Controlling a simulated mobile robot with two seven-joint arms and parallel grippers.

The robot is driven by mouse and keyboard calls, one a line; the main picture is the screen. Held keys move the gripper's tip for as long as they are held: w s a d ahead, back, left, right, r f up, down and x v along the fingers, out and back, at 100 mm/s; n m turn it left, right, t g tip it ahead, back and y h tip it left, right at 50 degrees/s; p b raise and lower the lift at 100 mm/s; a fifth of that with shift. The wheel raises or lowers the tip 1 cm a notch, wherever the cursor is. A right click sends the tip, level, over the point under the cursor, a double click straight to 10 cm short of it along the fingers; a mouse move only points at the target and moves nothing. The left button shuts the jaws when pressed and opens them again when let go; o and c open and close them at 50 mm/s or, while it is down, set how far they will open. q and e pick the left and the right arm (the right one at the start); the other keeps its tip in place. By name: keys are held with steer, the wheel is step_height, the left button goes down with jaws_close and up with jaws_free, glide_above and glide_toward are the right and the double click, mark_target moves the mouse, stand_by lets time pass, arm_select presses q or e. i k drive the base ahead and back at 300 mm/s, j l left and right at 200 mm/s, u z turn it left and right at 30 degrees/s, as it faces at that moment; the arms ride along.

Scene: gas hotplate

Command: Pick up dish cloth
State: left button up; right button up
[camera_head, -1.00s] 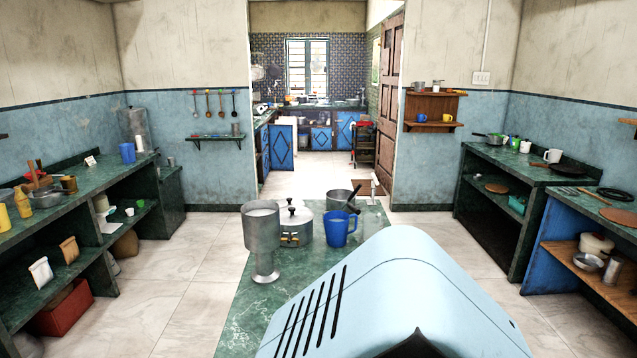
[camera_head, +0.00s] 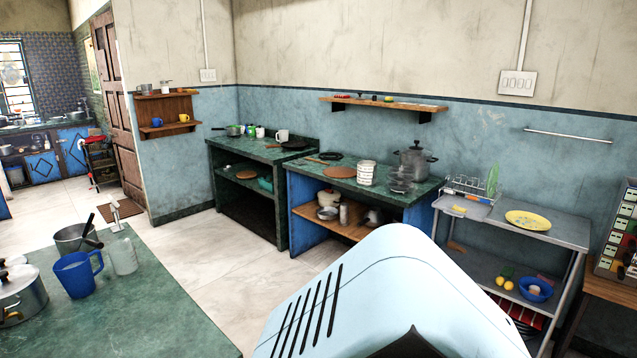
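I cannot make out a dish cloth for certain. A yellow, patterned, rounded flat thing (camera_head: 527,220) lies on the top of a grey metal table at the right; it looks more like a plate than a cloth. A small pale yellow piece (camera_head: 458,209) lies at that table's left end, too small to identify. Neither of my grippers is in view. My own light-blue body covers the lower middle and hides the floor there and part of the metal table.
The green table (camera_head: 150,310) at lower left holds a blue mug (camera_head: 77,274), a glass and pots. Green-topped counters (camera_head: 262,150) line the wall. A dish rack (camera_head: 470,187) stands on the metal table (camera_head: 560,232). The tiled floor (camera_head: 220,262) between is clear.

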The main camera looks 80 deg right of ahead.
mark_target(460, 210)
steer(key=z, duration=3.75)
